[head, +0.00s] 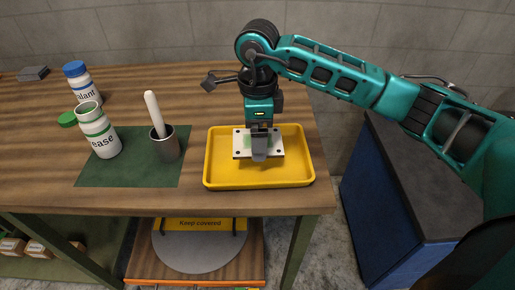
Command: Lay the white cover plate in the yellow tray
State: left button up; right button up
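The white cover plate (241,146) shows at the yellow tray (230,176), inside its outline and near its back wall. The plate is pale and roughly square, with dark holes near its corners and a greenish patch in the middle. My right gripper (260,151) points down at the plate, with a grey finger overlapping the plate's middle. The far finger is hidden, so I cannot tell whether the gripper is shut on the plate. I also cannot tell whether the plate rests on the tray floor or hangs just above it. My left gripper is not in view.
A green mat (110,173) left of the tray holds a metal cup (167,149) with a white-handled tool and an open grease bottle (101,138). A blue-capped sealant bottle (84,88) stands behind. The wooden bench (170,85) is clear behind the cup.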

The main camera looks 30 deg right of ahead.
notch_tip(320, 180, down, 4)
jog(key=shift+f, duration=0.1)
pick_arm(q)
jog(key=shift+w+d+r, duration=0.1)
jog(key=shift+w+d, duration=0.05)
pick_arm(e)
jog(key=shift+f, duration=0.1)
pick_arm(q)
jog(key=shift+b, duration=0.35)
pick_arm(e)
jog(key=shift+f, duration=0.1)
jog(key=o, duration=1.4)
jog(key=shift+r, duration=0.25)
notch_tip(320, 180, up, 11)
jog(key=shift+f+p, duration=0.2)
jog(key=shift+p, duration=0.45)
jog(key=shift+r, duration=0.55)
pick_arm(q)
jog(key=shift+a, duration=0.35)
